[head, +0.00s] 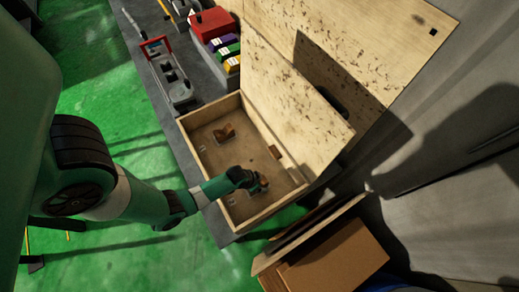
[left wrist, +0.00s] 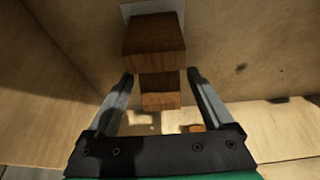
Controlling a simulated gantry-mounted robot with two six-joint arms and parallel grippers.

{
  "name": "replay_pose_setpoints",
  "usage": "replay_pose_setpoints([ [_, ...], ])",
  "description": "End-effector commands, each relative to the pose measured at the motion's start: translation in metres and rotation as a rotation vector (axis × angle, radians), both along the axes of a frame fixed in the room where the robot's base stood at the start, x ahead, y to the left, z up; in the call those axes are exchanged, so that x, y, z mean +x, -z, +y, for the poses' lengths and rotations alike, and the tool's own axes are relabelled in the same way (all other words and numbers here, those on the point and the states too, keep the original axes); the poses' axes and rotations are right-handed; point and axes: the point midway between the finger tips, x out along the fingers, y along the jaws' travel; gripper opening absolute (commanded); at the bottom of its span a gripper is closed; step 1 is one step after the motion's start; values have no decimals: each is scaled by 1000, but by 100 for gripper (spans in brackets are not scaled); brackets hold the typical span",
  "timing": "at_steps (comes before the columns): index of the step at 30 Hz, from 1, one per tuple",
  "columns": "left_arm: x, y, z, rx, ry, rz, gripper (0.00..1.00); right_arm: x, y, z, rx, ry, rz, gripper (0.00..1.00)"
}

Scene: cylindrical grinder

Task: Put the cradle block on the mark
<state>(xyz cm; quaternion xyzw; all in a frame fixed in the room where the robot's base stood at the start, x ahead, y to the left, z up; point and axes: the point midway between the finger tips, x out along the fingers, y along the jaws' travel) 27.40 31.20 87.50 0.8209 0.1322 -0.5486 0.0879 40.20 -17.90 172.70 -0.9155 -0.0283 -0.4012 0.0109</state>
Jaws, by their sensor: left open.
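My left gripper (head: 262,184) reaches into an open wooden box (head: 188,126) in the head view. In the left wrist view the gripper (left wrist: 160,76) is open, its fingers on either side of a stepped brown wooden block (left wrist: 154,46). I cannot tell whether the fingers touch it. A pale patch (left wrist: 150,8) shows beyond the block. In the head view another brown wooden piece (head: 225,132) lies on the box floor, and a small brown piece (head: 274,151) is near the hinged side. I cannot tell which is the cradle block. The right gripper is not in view.
The box's lid (head: 290,85) stands open along its right side. Small pale labels (head: 203,148) are on the box floor. A red case (head: 212,24) and a red-handled tool (head: 170,75) are on the bench behind. A brown carton (head: 335,262) stands at the lower right.

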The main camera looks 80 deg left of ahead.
Motion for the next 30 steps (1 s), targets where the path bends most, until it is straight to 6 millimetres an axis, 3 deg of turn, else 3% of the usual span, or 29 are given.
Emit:
replay_pose_setpoints([
  [5, -5, -19, -2, 0, 0, -1, 86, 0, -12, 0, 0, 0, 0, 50],
  [11, -23, -66, -8, 1, 0, -2, 86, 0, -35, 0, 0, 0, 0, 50],
  [13, -29, -86, -10, 0, 0, 0, 86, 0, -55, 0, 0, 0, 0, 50],
  [17, -38, -106, -12, 0, -1, 0, 86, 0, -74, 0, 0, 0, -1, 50],
  [21, -43, -114, -14, -1, -1, 1, 86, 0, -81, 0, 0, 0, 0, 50],
  [30, -44, -113, -14, 0, 0, 0, 86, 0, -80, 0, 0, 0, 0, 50],
])
